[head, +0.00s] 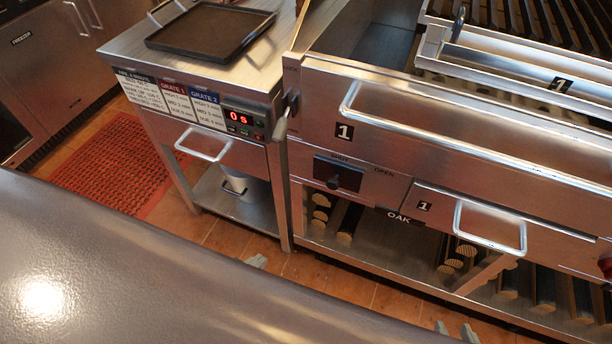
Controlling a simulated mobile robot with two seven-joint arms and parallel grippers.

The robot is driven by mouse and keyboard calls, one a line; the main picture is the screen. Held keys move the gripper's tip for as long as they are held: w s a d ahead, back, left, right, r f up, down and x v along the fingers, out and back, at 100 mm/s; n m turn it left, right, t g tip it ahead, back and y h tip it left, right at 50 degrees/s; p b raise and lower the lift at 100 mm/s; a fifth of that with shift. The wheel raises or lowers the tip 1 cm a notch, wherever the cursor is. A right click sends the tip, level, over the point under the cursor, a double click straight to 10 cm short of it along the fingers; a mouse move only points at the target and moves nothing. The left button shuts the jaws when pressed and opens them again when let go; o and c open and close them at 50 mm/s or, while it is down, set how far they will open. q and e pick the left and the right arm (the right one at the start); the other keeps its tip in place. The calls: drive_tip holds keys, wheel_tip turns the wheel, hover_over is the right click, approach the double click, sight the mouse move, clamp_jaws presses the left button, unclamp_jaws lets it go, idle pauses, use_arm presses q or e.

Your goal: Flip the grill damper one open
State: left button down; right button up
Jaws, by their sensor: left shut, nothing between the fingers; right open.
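The damper one control is a black plate (345,171) with a dark knob (333,183) on the front of the steel grill (300,150), below a "1" label. The word "OPEN" is printed to the right of the plate; the word above the plate is too small to read surely. The knob sits at the lower left part of the plate. My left gripper (256,261) is shut and empty, low and to the left of the damper, with only its tips showing. My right gripper (455,330) is open and empty at the bottom edge, below and right of the damper. Neither touches the knob.
A long handle bar (350,108) runs above the damper. A drawer with a handle (490,240) is at its right. Logs lie on the shelf below. A steel side table (130,50) with a timer (240,118) and tray (210,30) stands left. Space before the damper is clear.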

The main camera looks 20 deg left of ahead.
use_arm(q)
drive_tip(key=shift+w+a, duration=0.1)
drive_tip(key=shift+a, duration=0.2)
use_arm(e)
drive_tip(key=shift+a, duration=0.35)
